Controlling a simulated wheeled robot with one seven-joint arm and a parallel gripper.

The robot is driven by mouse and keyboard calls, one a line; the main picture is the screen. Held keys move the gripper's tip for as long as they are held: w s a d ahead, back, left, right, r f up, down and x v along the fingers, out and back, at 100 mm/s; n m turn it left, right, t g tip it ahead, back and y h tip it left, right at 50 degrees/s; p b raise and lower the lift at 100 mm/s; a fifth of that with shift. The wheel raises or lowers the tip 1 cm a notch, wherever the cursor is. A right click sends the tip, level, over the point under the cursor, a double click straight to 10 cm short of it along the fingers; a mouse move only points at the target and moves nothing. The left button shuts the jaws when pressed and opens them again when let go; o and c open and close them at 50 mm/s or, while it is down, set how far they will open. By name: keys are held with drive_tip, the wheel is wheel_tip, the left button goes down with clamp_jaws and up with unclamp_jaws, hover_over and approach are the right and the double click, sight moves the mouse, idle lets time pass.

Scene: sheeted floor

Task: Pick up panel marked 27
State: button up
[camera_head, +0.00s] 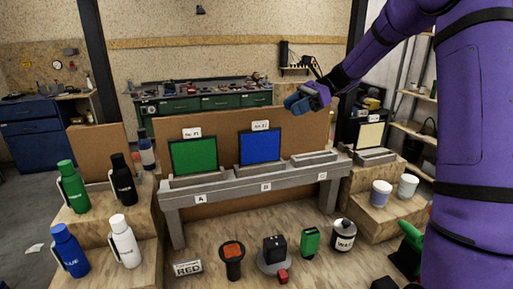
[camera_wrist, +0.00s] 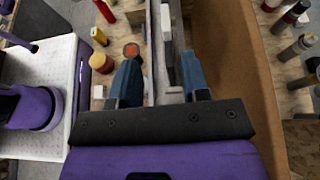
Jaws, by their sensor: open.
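A green panel (camera_head: 194,156) stands upright in a slot above mark A on a grey rack (camera_head: 225,193). A blue panel (camera_head: 260,147) stands upright in the slot above mark B. Each has a small white number tag above it; the numbers are too small to read surely. A cream panel (camera_head: 370,136) stands on a separate grey holder at the right. My gripper (camera_head: 306,97) is above and right of the blue panel, apart from it. In the wrist view my gripper (camera_wrist: 160,72) is open and empty, its blue fingers above the rack.
The rack's right slot (camera_head: 314,158) is empty. A brown board (camera_head: 300,130) stands behind the rack. Bottles (camera_head: 123,240) stand on wooden steps at the left, cans (camera_head: 381,193) at the right. A black box (camera_head: 274,248) and several small items stand in front.

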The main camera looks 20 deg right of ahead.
sight(263, 122)
drive_tip(key=x, duration=0.7)
drive_tip(key=w+x, duration=0.1)
drive_tip(key=x, duration=0.2)
drive_tip(key=shift+a+f, duration=0.1)
drive_tip(key=shift+f, duration=0.05)
clamp_jaws()
